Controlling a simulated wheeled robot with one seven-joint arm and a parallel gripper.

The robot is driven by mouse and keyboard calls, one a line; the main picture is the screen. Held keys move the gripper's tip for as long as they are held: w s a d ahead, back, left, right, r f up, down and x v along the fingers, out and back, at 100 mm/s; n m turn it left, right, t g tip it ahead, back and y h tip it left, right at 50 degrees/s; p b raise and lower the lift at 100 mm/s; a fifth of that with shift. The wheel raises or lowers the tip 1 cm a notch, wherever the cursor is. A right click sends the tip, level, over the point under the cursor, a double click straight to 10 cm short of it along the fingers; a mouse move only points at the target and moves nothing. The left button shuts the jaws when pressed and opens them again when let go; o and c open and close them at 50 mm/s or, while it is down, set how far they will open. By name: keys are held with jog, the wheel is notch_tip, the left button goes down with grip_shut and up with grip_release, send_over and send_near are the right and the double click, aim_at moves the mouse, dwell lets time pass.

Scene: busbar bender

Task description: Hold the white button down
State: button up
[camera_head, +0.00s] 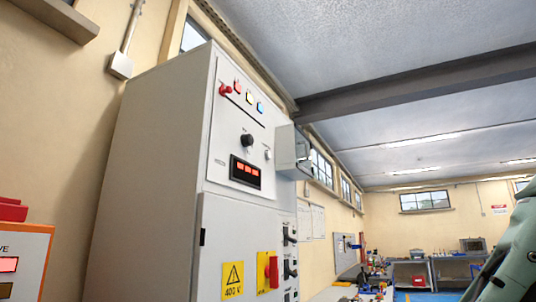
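A tall grey cabinet (150,180) stands close on the left, its front panel turned to the right. Along the top of the panel sit a red indicator (237,86), a pale, whitish one (249,98) and a blue one (260,106). A small white round part (267,154) sits lower, right of a black knob (247,140). I cannot tell which of the two pale parts is the white button, nor whether either is pressed. Nothing touches them. My gripper is not in view; a grey-green shape at the lower right edge may be my arm.
A grey box (290,148) juts from the cabinet's right side. An orange-edged panel (20,262) stands lower left. Workbenches (410,274) are far right.

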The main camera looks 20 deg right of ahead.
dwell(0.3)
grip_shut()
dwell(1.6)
